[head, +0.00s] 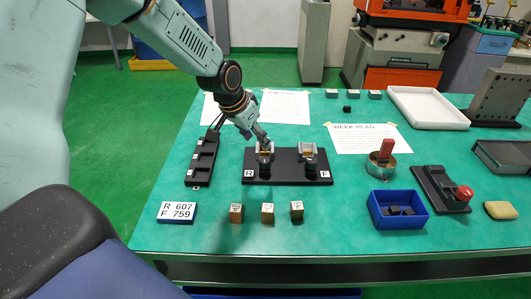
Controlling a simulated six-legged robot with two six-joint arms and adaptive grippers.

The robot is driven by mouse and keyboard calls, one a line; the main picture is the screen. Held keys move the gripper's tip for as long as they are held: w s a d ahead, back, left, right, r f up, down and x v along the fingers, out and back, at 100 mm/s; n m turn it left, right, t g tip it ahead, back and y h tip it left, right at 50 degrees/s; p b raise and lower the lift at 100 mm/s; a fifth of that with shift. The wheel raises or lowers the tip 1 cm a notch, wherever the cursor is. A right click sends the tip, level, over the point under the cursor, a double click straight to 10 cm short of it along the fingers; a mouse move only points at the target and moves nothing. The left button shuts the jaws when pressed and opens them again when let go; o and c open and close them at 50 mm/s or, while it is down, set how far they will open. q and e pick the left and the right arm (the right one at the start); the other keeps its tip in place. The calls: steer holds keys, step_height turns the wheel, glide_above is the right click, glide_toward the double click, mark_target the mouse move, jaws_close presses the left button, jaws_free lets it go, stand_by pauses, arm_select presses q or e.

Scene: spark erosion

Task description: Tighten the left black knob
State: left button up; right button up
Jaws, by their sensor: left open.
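A black base plate (288,181) on the green table carries two small grey clamps, with white letter labels at its front corners. The left clamp (267,151) has a left black knob (264,169) at its front, and something yellowish sits in the clamp. The right clamp (307,152) has a similar black knob (311,171). My left gripper (262,140) reaches in from the upper left and is open, just above and behind the left clamp. It partly covers the clamp's top. Whether its fingertips touch the clamp is not clear. My right gripper is not in view.
A blue bin (398,222) and a round tin (381,170) with a red-handled item stand right. Papers lie behind.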

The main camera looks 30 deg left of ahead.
mark_target(264, 160)
arm_select(q)
steer(key=shift+g, duration=0.3)
steer(key=b+x, duration=0.1)
steer(key=x, duration=0.1)
steer(key=b+x, duration=0.1)
steer(key=x, duration=0.1)
steer(key=s+b+x, duration=0.1)
steer(key=x, duration=0.2)
steer(key=shift+d+f, duration=0.2)
steer(key=shift+f, duration=0.1)
steer(key=shift+d+f, duration=0.15)
steer(key=shift+w+d, duration=0.1)
steer(key=shift+d, duration=0.05)
